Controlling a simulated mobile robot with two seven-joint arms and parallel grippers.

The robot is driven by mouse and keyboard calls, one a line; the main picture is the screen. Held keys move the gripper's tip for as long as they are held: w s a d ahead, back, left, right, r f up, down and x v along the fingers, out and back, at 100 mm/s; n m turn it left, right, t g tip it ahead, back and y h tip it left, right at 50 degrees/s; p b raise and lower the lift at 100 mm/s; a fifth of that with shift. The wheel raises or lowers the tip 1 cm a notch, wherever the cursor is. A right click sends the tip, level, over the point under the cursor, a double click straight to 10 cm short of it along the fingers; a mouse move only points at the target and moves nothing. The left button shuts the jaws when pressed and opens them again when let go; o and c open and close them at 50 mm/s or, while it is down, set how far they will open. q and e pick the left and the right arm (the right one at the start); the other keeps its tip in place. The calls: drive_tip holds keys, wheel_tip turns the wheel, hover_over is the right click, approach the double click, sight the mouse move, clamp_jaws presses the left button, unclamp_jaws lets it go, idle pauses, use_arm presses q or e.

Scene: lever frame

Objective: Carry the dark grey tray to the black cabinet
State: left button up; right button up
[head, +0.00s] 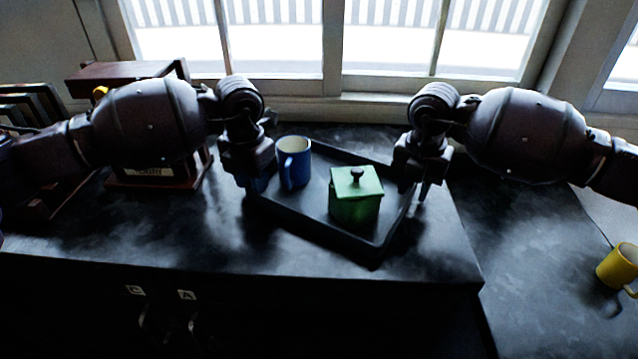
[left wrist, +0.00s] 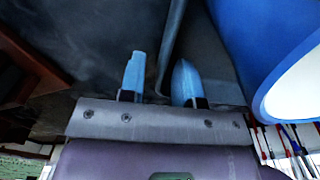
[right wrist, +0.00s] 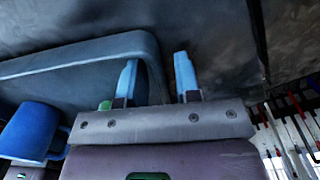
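The dark grey tray (head: 300,222) lies on a dark counter (head: 130,225) below the window. A blue mug (head: 293,165) stands in its left part and a green lidded box (head: 355,195) in its right part. My left gripper (head: 256,185) is at the tray's left edge. In the left wrist view its blue fingers (left wrist: 160,82) are apart, with the tray wall between them. My right gripper (head: 422,188) is at the tray's right edge. In the right wrist view its fingers (right wrist: 157,80) are apart, with the tray wall (right wrist: 80,62) between them. I cannot tell which surface is the black cabinet.
A reddish-brown wooden stand (head: 155,175) is behind my left arm. Dark racks (head: 30,105) stand at the far left. A lower dark surface on the right bears a yellow mug (head: 618,265). The counter in front of the tray is clear.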

use_arm(q)
drive_tip(key=shift+r, duration=0.15)
use_arm(e)
drive_tip(key=shift+r, duration=0.5)
use_arm(q)
wheel_tip(320, 180, up, 12)
use_arm(e)
wheel_tip(320, 180, up, 11)
idle(0.4)
idle(0.4)
